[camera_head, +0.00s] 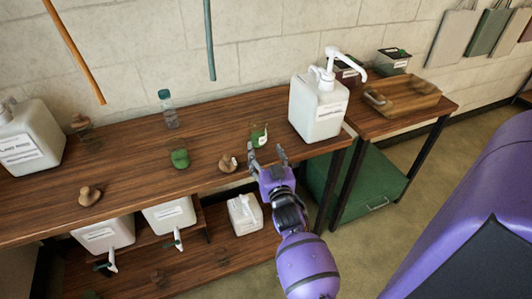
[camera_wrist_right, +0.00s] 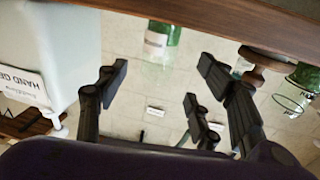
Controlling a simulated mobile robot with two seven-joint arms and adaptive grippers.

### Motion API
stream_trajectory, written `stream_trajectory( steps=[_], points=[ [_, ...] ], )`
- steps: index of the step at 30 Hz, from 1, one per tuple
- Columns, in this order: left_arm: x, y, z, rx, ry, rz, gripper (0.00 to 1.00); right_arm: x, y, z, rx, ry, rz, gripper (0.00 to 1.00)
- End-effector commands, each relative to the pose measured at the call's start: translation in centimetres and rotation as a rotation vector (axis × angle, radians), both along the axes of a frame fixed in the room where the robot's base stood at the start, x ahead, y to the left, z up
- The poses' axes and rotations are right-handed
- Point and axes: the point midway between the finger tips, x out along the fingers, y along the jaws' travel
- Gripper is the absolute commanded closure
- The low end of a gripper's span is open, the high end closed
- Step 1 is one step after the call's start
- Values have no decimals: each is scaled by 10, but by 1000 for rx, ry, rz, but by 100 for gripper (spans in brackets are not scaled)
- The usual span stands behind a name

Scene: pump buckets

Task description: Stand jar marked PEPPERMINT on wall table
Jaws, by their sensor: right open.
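A small clear jar with green contents (camera_head: 259,137) stands on the long wooden table (camera_head: 135,135). In the right wrist view it shows a pale label (camera_wrist_right: 157,40), too small to read, so I cannot tell whether it is the PEPPERMINT jar. My right gripper (camera_head: 266,152) is open and empty at the table's front edge, its fingers pointing toward this jar. In the wrist view the open fingers (camera_wrist_right: 160,78) lie either side of the jar's line, apart from it. My left gripper is not in view.
A large white pump jug (camera_head: 318,108) stands right of the jar, close to the gripper.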

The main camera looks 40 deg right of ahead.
Motion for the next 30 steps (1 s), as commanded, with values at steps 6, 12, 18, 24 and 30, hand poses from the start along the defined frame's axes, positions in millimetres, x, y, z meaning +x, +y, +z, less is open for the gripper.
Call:
stream_trajectory(
  steps=[6,12,18,24,30],
  points=[
    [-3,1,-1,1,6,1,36,0,0,0,0,0,2,39],
    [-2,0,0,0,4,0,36,-23,3,-23,-15,60,17,39],
    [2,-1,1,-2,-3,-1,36,-125,31,-104,-39,309,101,39],
    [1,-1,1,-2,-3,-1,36,-278,92,-180,4,628,238,39],
    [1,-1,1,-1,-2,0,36,-393,145,-207,78,839,339,39]
  ],
)
